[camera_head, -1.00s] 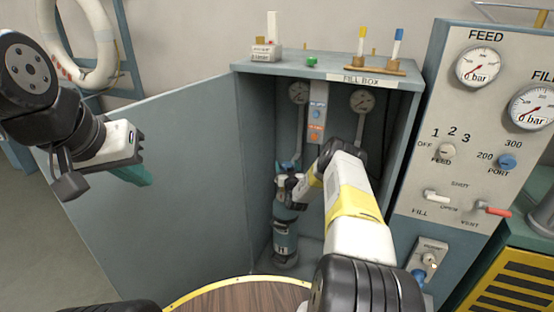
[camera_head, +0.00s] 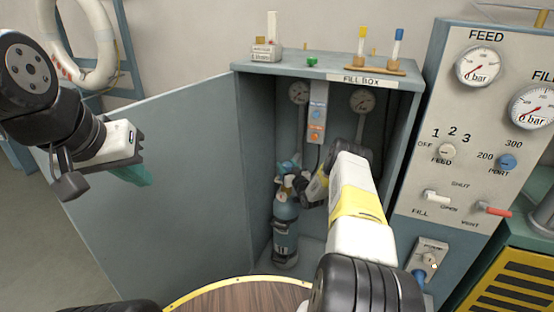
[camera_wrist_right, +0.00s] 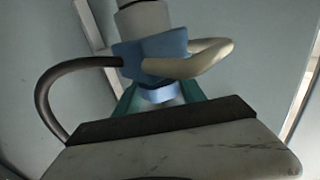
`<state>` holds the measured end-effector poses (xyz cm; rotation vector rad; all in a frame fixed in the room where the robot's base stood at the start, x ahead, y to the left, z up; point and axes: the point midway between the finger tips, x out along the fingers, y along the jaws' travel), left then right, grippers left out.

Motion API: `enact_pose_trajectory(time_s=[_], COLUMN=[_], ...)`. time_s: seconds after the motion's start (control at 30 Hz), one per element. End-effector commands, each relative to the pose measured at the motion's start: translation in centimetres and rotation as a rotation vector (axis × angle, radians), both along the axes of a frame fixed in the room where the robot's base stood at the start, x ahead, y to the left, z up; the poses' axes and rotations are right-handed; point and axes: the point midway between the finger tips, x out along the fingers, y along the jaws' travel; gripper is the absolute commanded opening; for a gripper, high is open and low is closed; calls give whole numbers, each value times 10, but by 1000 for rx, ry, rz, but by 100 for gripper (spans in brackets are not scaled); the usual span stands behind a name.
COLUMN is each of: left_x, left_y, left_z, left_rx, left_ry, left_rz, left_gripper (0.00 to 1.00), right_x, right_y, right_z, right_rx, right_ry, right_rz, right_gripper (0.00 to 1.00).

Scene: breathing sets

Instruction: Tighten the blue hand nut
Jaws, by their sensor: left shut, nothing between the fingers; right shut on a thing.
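The blue hand nut (camera_wrist_right: 160,94) shows in the right wrist view between the teal fingers of my right gripper (camera_wrist_right: 158,98), which is shut on it. A larger blue fitting (camera_wrist_right: 150,50) with a pale curved loop is just beyond it. In the head view, my right gripper (camera_head: 297,184) is inside the fill box at the top of a teal cylinder (camera_head: 285,232). A blue part (camera_head: 288,167) shows above the cylinder; the nut itself is largely hidden there. My left gripper (camera_head: 137,175) is shut and empty in front of the open door.
The fill box (camera_head: 310,68) surrounds my right gripper, with its door (camera_head: 150,190) open at left. Gauges (camera_head: 363,100) hang inside. A control panel (camera_head: 460,130) stands at right. A round wooden top (camera_head: 240,297) is in front.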

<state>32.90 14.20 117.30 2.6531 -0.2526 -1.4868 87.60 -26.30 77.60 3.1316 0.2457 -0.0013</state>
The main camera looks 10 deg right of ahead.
Motion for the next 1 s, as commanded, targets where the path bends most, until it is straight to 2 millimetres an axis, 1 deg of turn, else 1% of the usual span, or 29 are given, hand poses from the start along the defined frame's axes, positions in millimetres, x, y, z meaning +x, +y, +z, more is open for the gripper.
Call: enact_pose_trajectory(time_s=[0.23,0.4,0.7,1.0], left_x=[0,0,0,0], left_y=[0,0,0,0], left_z=[0,0,0,0], left_rx=[0,0,0,0], left_ry=[0,0,0,0], left_rz=[0,0,0,0], left_gripper=[0,0,0,0], right_x=[0,0,-1,-1], right_y=[-1,0,1,1], right_z=[-1,-1,-1,-1], right_rx=[-7,-5,-3,-2], right_ry=[0,0,0,0], right_rz=[230,342,452,523], right_gripper=[7,7,7,7])
